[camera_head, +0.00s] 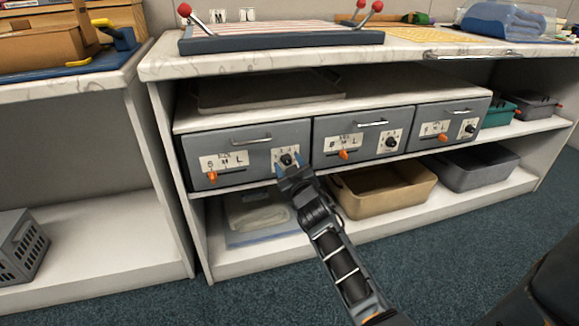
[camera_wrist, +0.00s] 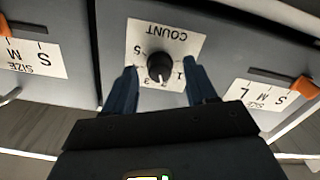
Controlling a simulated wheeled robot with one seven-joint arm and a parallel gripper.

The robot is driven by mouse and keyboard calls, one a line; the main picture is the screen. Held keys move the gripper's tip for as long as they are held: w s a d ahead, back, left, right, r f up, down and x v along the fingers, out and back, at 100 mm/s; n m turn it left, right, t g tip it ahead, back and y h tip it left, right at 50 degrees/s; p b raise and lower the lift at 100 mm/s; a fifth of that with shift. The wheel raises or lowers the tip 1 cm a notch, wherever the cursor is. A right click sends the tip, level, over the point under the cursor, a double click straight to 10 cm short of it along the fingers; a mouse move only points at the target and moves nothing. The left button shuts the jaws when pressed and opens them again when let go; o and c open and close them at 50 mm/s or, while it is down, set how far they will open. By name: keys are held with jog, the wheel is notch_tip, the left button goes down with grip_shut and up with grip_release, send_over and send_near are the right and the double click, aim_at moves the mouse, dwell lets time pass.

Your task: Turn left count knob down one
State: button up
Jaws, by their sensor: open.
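The left count knob (camera_head: 287,160) is a small black dial on a white plate, at the right end of the left grey drawer (camera_head: 245,176). In the wrist view the knob (camera_wrist: 160,67) sits on the upside-down COUNT plate (camera_wrist: 163,40). My gripper (camera_head: 290,168) is in front of this knob in the head view. In the wrist view my gripper (camera_wrist: 163,85) is open, with one blue finger on each side of the knob. The fingers look apart from it. The knob's exact setting is hard to read.
An orange size slider (camera_head: 212,177) is on the same drawer. The middle drawer (camera_head: 350,153) and right drawer (camera_head: 440,131) have similar sliders and knobs. A tan bin (camera_head: 383,196) and a grey bin (camera_head: 477,172) stand on the shelf below. The countertop (camera_head: 300,62) overhangs above.

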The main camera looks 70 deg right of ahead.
jog(key=b+v, duration=0.1)
jog(key=v, duration=0.7)
dwell(0.5)
jog(key=s+a+f+n+t+y, duration=0.2)
jog(key=s+a+y, duration=0.1)
jog(key=a, duration=0.8)
jog(key=s+a+f+n+t+y, duration=0.1)
jog(key=s+a+f+y, duration=0.2)
jog(key=a, duration=0.8)
jog(key=s+a+r+n+y, duration=0.1)
jog(key=s+a+r+y, duration=0.35)
jog(key=s+a, duration=0.3)
jog(key=s+a+r+n+y, duration=0.1)
jog(key=s+a+r+y, duration=0.2)
jog(key=s+a+r, duration=0.35)
notch_tip(320, 180, up, 30)
jog(key=s+p, duration=0.3)
jog(key=p, duration=2.7)
jog(key=shift+a+p, duration=0.35)
jog(key=shift+a, duration=0.1)
